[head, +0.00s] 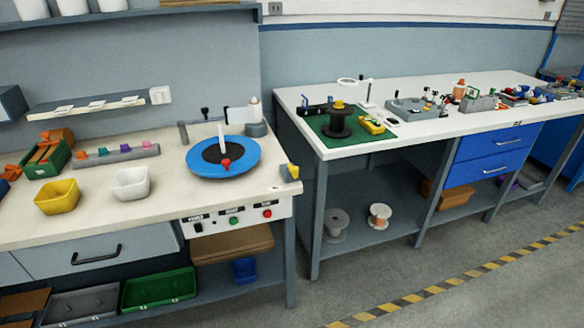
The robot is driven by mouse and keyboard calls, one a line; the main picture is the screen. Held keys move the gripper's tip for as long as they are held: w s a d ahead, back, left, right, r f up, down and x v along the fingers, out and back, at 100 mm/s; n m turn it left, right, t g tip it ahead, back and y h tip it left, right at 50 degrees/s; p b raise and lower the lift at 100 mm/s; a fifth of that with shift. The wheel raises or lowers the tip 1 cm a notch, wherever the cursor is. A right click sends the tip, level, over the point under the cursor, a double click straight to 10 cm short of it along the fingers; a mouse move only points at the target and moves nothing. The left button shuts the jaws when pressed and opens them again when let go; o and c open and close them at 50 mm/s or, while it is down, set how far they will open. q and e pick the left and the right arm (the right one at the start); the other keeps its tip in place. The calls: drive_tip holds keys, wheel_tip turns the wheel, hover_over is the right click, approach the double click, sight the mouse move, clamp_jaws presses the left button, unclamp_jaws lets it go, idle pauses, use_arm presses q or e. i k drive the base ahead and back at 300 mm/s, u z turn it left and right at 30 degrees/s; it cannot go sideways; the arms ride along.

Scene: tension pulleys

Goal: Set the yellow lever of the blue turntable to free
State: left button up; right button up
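The blue turntable (201,166) lies flat near the right end of the left workbench. It has a black centre, an upright white post and a red knob (226,164) at the front of the black centre. A small yellow lever-like piece (293,171) sits on a grey block at the bench's front right corner, to the right of the turntable. It looks tilted, but its exact setting is too small to tell. Neither of my grippers is in view.
A yellow bin (58,197) and a white bin (131,183) stand left of the turntable. A panel with buttons (235,218) is on the bench front. A second workbench (430,127) stands to the right across a gap. The floor (400,275) in front is clear.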

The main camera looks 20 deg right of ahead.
sight(294, 170)
drive_tip(key=u, duration=0.55)
drive_tip(key=k, duration=1.3)
drive_tip(key=z, duration=0.3)
drive_tip(key=i, duration=1.75)
drive_tip(key=u, duration=0.4)
